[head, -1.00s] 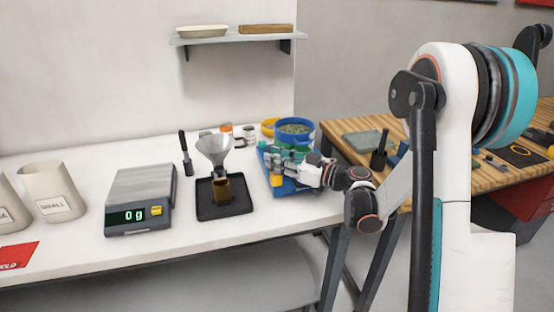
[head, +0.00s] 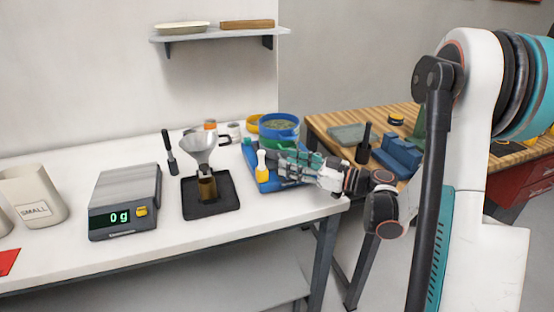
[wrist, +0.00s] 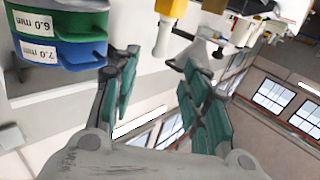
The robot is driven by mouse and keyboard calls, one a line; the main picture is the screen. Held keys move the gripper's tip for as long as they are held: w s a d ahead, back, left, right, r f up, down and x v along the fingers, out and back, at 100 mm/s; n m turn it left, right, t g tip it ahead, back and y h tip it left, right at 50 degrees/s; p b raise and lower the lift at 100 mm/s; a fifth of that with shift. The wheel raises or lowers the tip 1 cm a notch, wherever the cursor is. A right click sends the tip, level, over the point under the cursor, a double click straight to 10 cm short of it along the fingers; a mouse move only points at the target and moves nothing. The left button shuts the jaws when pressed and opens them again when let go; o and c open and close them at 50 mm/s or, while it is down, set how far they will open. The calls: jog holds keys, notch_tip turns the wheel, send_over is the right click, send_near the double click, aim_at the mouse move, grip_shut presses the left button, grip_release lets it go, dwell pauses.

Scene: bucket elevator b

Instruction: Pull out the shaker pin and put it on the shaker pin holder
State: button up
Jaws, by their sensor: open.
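The shaker has a blue base (head: 263,180) and stands at the right end of the white table. Green and blue sieve rings (head: 279,128) sit on it. A small upright piece with a yellow lower part and a pale top (head: 262,166) stands at the base's front left. It also shows, turned over, in the wrist view (wrist: 162,40). I cannot tell whether it is the shaker pin or its holder. My gripper (head: 284,160) is just right of this piece. Its teal fingers are apart and empty in the wrist view (wrist: 157,82).
A funnel on a stand in a black tray (head: 192,211) stands left of the shaker. A scale (head: 125,190) reading 0 g and a beaker marked SMALL (head: 38,195) are further left. A wooden bench (head: 330,123) with several tools stands behind at the right.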

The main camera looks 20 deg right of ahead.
jog(key=shift+v, duration=1)
